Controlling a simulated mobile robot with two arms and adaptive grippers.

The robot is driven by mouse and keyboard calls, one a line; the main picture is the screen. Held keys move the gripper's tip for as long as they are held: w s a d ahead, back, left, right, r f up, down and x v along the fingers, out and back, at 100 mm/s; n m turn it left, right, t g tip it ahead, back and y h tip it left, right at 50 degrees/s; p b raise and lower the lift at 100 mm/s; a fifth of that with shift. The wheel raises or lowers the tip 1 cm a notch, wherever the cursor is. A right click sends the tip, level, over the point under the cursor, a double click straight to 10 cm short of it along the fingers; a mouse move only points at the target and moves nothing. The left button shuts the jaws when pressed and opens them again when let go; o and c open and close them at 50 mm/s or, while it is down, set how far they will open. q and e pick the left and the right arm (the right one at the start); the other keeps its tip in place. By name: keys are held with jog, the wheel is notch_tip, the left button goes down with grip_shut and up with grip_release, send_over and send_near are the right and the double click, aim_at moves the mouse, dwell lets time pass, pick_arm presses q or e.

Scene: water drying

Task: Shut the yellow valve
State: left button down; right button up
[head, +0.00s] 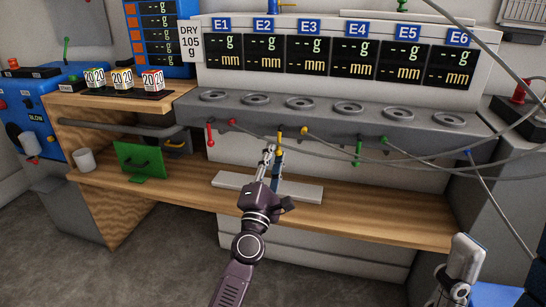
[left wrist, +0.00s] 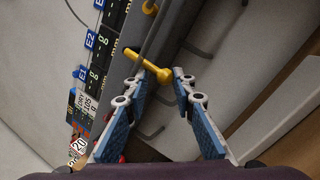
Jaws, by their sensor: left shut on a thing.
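The yellow valve (head: 279,152) is under the front edge of the grey bench, below the second and third dishes. The tips partly hide the valve in the head view. My right gripper (head: 464,262) seems to show in part at the lower right, away from the valves; its finger gap is not clear.
Other coloured valves hang along the same edge: a red one (head: 210,136) to the left, a green one (head: 357,152) to the right. Grey hoses (head: 430,158) cross at right. A white board (head: 232,181) lies on the wooden shelf (head: 360,212) below.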

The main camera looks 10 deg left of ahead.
pick_arm(q)
jog(key=shift+d+r, duration=0.35)
jog(key=shift+d, duration=0.1)
jog(key=c, duration=1.5)
grip_release()
jog(key=shift+o, duration=0.2)
jog(key=shift+s+d+r, duration=0.1)
jog(key=shift+s+f, duration=0.1)
jog(key=shift+f, duration=0.15)
jog(key=v, duration=1.1)
jog(key=shift+s, duration=0.35)
